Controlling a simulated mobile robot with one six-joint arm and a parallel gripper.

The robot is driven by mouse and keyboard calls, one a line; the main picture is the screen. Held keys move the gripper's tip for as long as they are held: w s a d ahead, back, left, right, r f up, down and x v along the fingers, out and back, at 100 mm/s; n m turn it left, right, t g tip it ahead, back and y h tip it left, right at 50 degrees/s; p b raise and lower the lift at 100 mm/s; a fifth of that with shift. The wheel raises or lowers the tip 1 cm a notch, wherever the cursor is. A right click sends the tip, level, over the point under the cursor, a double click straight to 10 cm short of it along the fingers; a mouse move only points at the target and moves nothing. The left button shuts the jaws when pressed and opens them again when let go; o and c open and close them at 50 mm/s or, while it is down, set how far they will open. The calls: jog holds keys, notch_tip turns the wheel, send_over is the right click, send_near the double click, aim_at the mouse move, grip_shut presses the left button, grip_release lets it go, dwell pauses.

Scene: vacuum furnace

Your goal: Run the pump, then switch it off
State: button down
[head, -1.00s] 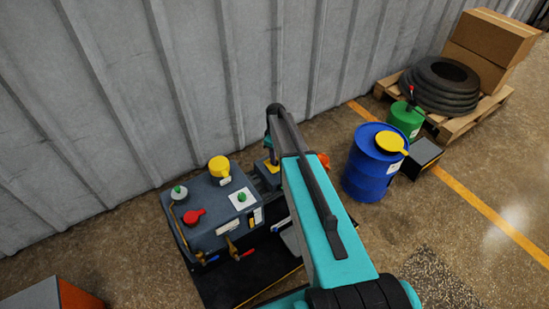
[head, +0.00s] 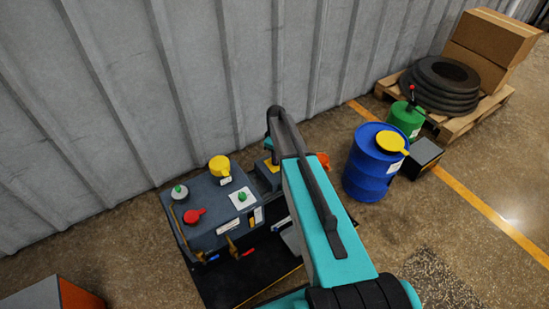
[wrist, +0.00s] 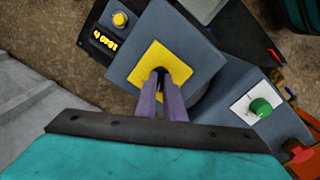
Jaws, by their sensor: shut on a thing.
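In the wrist view my gripper (wrist: 163,76) points down at a square yellow plate (wrist: 180,62) on a dark grey box. Its two fingers are close together, shut on a small control at the plate's middle. The fingers hide most of that control, so its position cannot be told. In the head view the yellow plate (head: 271,166) shows beside my arm, which hides the fingers. Beside the plate in the wrist view are a yellow button (wrist: 119,19) and a lit yellow digit display (wrist: 104,40), too small to read surely.
The grey cabinet carries a green knob (head: 241,197) on a white plate, a red handle (head: 194,216), a yellow cap (head: 219,168) and a round grey-rimmed fitting (head: 180,192). A blue drum (head: 370,172) stands to the right. A corrugated wall (head: 120,90) is behind.

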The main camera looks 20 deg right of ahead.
jog(key=shift+a, duration=0.1)
jog(key=m, duration=0.6)
jog(key=shift+s, duration=0.1)
jog(key=m, duration=0.5)
jog(key=shift+m, duration=0.4)
dwell(0.3)
jog(key=c, duration=1.9)
grip_release()
jog(key=shift+o, duration=0.2)
jog(key=shift+r, duration=0.1)
